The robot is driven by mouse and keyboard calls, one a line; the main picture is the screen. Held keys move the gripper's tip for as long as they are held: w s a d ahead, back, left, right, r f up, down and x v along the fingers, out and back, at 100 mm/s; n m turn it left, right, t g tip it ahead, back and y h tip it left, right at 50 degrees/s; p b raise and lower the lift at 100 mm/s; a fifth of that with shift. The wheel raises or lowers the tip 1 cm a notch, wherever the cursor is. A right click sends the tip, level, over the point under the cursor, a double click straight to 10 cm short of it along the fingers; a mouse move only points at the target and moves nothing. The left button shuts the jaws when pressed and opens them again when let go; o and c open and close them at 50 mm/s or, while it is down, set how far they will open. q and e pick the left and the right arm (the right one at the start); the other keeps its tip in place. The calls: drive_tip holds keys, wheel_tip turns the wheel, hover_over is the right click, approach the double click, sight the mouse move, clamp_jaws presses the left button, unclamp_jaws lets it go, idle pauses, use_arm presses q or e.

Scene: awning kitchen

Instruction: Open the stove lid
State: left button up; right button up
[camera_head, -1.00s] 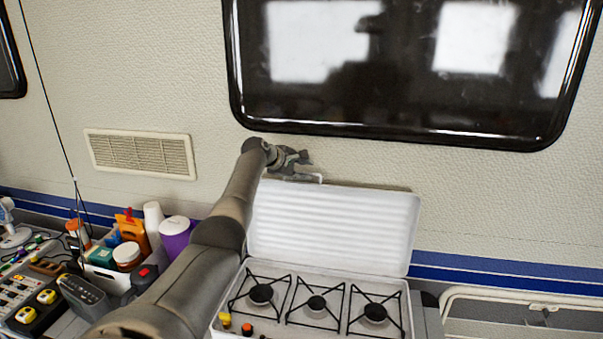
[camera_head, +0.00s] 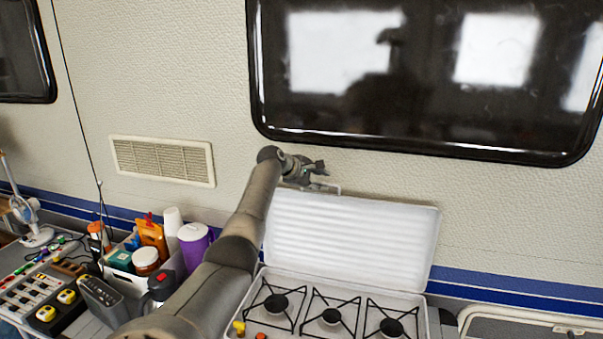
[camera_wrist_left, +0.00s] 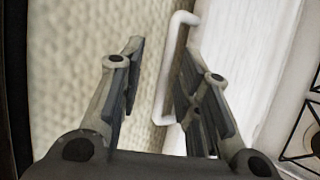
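The white ribbed stove lid (camera_head: 350,240) stands raised behind the stove (camera_head: 252,310), leaning back near the wall, with the burners uncovered. It also shows at the right of the left wrist view (camera_wrist_left: 240,50). A white bar handle (camera_wrist_left: 168,75) sits at the lid's edge. My left gripper (camera_head: 308,170) is at the lid's upper left corner, by the handle. In the left wrist view my left gripper (camera_wrist_left: 163,58) has its fingers apart, with the handle showing in the gap between them. Contact with the handle cannot be told. My right gripper is not in view.
The wall and a dark window (camera_head: 420,110) are close behind the lid. Left of the stove are a purple container (camera_head: 194,245), a bin of jars (camera_head: 125,275) and a black-handled item (camera_head: 160,285). A wall vent (camera_head: 162,160) is at the upper left.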

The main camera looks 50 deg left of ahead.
use_arm(q)
drive_tip(key=v, duration=1)
drive_tip(key=shift+r, duration=0.15)
idle(0.4)
